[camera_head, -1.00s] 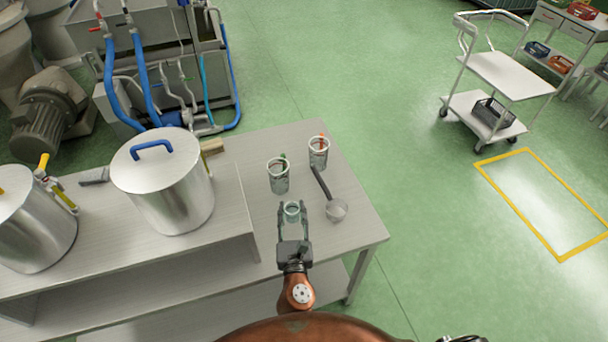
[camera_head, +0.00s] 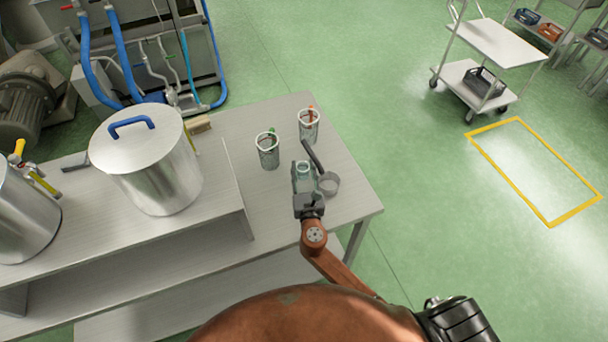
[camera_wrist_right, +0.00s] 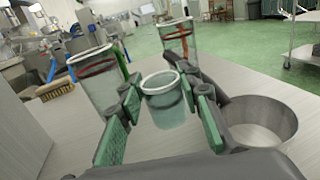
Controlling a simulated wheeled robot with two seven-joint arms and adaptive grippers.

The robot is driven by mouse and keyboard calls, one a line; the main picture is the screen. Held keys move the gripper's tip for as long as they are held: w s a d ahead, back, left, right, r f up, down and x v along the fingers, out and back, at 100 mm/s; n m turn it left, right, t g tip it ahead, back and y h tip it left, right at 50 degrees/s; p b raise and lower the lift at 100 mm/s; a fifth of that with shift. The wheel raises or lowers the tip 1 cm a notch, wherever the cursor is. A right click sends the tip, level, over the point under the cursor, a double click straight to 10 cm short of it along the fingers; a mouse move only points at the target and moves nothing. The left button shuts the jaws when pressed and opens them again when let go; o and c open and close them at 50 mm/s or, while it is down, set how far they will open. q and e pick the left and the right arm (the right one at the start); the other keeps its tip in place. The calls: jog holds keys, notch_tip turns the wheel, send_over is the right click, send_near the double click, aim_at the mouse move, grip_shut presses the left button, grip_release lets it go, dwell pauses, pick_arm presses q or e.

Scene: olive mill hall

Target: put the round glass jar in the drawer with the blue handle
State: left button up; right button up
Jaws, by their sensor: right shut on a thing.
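The round glass jar (camera_head: 303,171) is small, clear and open-topped. My right gripper (camera_head: 303,175) is shut on it above the near right part of the table. In the right wrist view the jar (camera_wrist_right: 163,100) sits upright between the green finger pads (camera_wrist_right: 160,112). Whether its base is clear of the tabletop is hard to tell. My left gripper is not in view. No drawer with a blue handle shows; the blue handle in view is on a pot lid.
Two glasses (camera_head: 267,150) (camera_head: 309,125) stand beyond the gripper. A ladle or strainer (camera_head: 329,185) lies close on its right. Steel pots (camera_head: 150,165) stand on the raised shelf at left. A white trolley (camera_head: 497,42) stands far right, beyond open green floor.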

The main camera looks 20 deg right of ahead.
aim_at(305, 179)
jog(key=f, duration=0.1)
jog(key=f+b, duration=0.1)
jog(key=f, duration=0.2)
jog(key=shift+w+d, duration=0.2)
jog(key=shift+d, duration=0.1)
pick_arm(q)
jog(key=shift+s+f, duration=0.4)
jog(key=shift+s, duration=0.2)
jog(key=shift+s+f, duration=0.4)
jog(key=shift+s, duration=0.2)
pick_arm(e)
jog(key=shift+r, duration=0.15)
jog(key=shift+f, duration=0.2)
jog(key=o, duration=0.8)
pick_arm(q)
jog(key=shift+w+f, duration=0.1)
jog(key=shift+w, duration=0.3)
pick_arm(e)
jog(key=shift+o, duration=0.4)
